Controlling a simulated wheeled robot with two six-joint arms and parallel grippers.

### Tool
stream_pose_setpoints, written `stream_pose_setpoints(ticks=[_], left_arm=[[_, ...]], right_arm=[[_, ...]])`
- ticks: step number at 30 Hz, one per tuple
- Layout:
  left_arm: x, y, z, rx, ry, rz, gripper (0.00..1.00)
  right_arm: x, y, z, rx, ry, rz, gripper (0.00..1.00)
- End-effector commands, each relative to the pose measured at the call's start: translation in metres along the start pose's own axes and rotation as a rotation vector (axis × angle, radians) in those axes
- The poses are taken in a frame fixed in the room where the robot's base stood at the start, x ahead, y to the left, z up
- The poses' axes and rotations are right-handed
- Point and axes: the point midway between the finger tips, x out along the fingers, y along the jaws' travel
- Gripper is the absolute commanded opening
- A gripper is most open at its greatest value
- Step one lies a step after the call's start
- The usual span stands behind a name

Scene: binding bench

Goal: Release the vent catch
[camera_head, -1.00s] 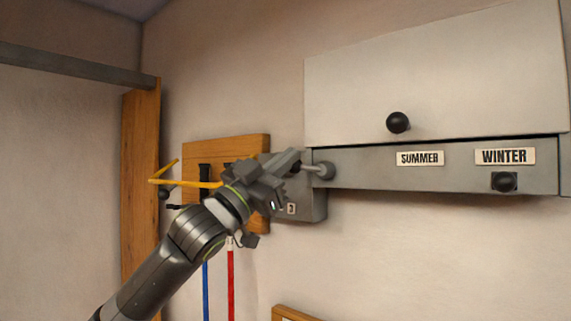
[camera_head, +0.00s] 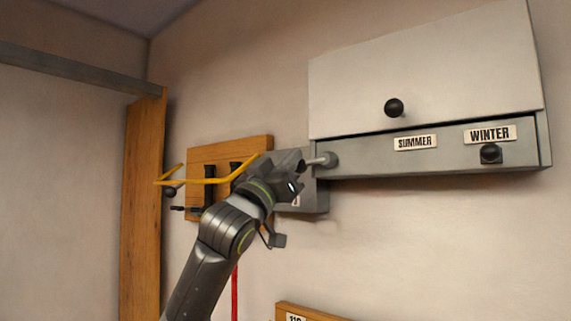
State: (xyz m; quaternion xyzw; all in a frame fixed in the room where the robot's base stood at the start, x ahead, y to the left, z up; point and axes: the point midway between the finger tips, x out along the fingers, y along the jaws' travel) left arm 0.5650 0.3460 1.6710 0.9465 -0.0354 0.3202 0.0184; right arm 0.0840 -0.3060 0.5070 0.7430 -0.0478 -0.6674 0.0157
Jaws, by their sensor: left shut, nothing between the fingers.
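The vent housing (camera_head: 360,158) is a long grey box on the wall with a SUMMER label (camera_head: 415,142) and a WINTER label (camera_head: 490,134). A black knob on a square base (camera_head: 490,154) sits just below WINTER. A light grey lever with a rounded end (camera_head: 328,159) shows at the housing's left end; I cannot tell for certain which part is the catch. My left gripper (camera_head: 301,164) is shut and empty, its tips close to the lever's left side. Whether they touch is unclear. My right gripper is not in view.
A pale flap (camera_head: 430,75) with a round black knob (camera_head: 394,108) is above the housing. Behind my left arm are a grey box (camera_head: 315,199), a wooden board (camera_head: 225,153) with black handles, and a bent yellow rod (camera_head: 205,181). A wooden post (camera_head: 143,210) stands left.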

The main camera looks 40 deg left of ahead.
Motion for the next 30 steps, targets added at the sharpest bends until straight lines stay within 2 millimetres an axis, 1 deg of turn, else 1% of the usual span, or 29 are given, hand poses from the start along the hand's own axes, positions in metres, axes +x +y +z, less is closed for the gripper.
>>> stream_pose_setpoints(ticks=[1, 9, 18, 24, 30], left_arm=[[-0.003, 0.002, 0.009, -0.042, 0.003, -0.025, 0.00], [-0.007, 0.004, 0.021, -0.243, 0.004, -0.180, 0.00], [-0.011, 0.009, 0.027, -0.428, -0.001, -0.323, 0.00], [-0.013, 0.013, 0.030, -0.531, -0.001, -0.403, 0.00], [-0.015, 0.015, 0.032, -0.557, -0.001, -0.426, 0.00]], right_arm=[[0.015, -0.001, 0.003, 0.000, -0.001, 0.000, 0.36], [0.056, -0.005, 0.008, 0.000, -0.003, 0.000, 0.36], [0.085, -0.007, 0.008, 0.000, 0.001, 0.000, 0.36], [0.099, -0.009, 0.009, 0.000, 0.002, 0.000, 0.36], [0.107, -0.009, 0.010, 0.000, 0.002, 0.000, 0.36]])
